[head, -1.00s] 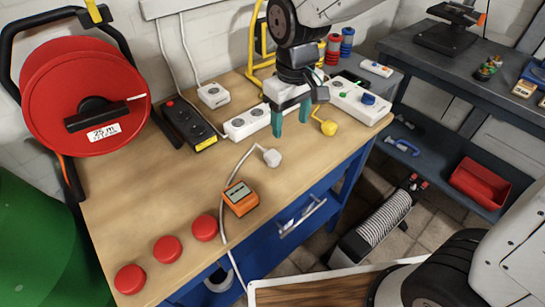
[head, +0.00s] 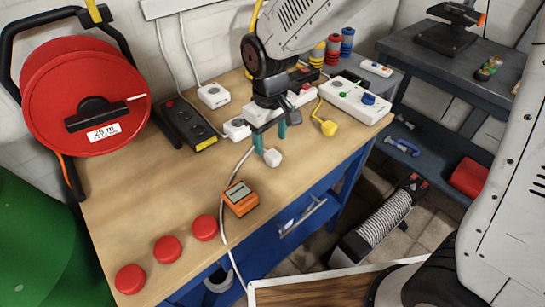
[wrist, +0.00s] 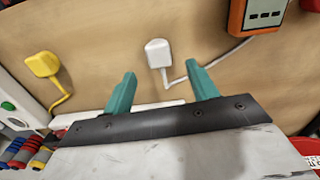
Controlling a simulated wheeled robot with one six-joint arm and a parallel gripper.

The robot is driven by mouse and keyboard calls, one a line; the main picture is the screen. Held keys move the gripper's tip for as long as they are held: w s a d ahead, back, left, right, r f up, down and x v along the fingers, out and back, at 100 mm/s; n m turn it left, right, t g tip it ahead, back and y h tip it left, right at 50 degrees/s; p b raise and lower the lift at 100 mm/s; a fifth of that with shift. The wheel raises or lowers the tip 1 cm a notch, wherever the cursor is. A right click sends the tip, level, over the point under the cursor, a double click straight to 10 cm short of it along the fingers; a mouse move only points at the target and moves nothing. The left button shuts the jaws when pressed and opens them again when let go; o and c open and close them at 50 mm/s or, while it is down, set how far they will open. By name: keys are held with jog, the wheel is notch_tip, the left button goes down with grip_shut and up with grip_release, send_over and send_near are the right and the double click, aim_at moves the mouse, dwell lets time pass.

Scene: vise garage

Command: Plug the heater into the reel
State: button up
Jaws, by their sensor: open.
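A white plug (head: 272,157) on a white cord lies on the wooden bench, and it also shows in the wrist view (wrist: 157,53). The cord runs past an orange meter (head: 240,198) and over the bench's front edge. The heater (head: 382,228), with pale ribs, stands on the floor right of the bench. The red cable reel (head: 85,95), labelled 25 m, stands at the left; no socket on it is visible. My gripper (head: 270,140) is open and empty above the bench, close to the white plug. In the wrist view the plug lies beyond the gap between the teal fingertips (wrist: 160,88).
A yellow plug (head: 328,127) lies right of my gripper. A black power strip (head: 187,125), a white socket box (head: 213,95) and a white strip (head: 358,99) sit along the back. Red caps (head: 168,249) line the front left. The bench's left middle is clear.

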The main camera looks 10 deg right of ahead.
aim_at(273, 154)
jog(key=f, duration=0.5)
jog(key=shift+s+d+f, duration=0.1)
jog(key=shift+s+d, duration=0.1)
jog(key=shift+s, duration=0.05)
jog(key=c, duration=1)
